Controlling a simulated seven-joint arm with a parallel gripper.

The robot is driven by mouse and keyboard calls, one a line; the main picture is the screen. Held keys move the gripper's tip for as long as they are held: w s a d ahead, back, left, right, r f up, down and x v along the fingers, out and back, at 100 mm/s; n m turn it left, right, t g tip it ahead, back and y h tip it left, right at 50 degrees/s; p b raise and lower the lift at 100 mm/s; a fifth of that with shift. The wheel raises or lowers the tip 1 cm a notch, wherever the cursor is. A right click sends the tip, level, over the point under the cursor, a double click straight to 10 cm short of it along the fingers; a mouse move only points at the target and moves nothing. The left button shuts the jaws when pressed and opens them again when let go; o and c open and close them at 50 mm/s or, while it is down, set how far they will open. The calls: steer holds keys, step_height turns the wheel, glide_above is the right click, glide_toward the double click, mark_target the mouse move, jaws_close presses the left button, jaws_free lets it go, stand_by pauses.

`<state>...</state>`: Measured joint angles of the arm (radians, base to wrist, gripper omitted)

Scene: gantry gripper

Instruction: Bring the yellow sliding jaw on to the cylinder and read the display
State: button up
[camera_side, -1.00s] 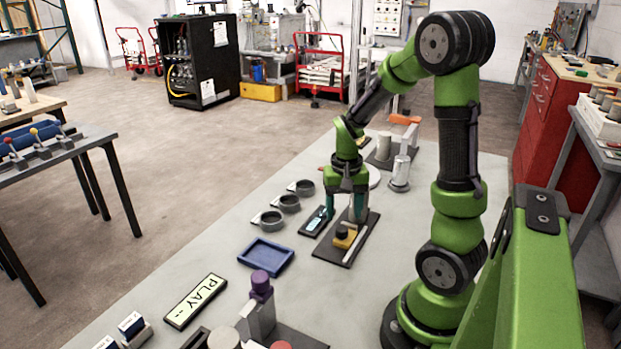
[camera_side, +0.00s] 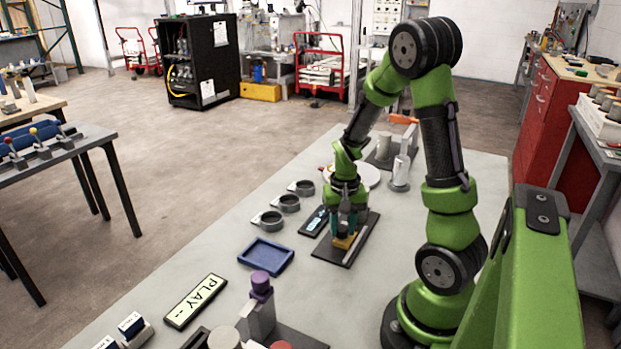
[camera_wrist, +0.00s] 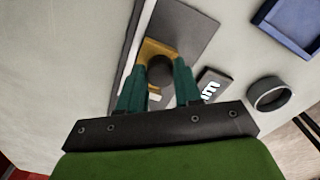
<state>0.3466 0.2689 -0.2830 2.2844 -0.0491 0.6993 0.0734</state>
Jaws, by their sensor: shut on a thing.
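The yellow sliding jaw (camera_side: 344,242) sits on a dark base plate (camera_side: 366,236) with a pale rail along one side. In the wrist view the yellow jaw (camera_wrist: 149,47) carries a dark round knob (camera_wrist: 160,74). My gripper (camera_side: 347,231) is down over the jaw. In the wrist view its teal fingers (camera_wrist: 158,72) stand on either side of the knob, shut on it. The display (camera_side: 314,221) lies beside the plate with lit characters; in the wrist view it (camera_wrist: 212,87) is too cut and small to read. The cylinder is hidden behind my gripper in the side view.
Several grey rings (camera_side: 289,203) stand left of the display. A blue tray (camera_side: 266,256) and a PLAY sign (camera_side: 195,301) lie nearer the camera. A grey upright fixture (camera_side: 400,172) stands behind. Bare table lies between the tray and the plate.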

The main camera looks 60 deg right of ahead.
jaws_close()
steer(key=shift+d, duration=1.95)
steer(key=o, duration=0.9)
jaws_free()
steer(key=shift+r, duration=0.1)
step_height(320, 180, up, 17)
steer(key=shift+f, duration=0.15)
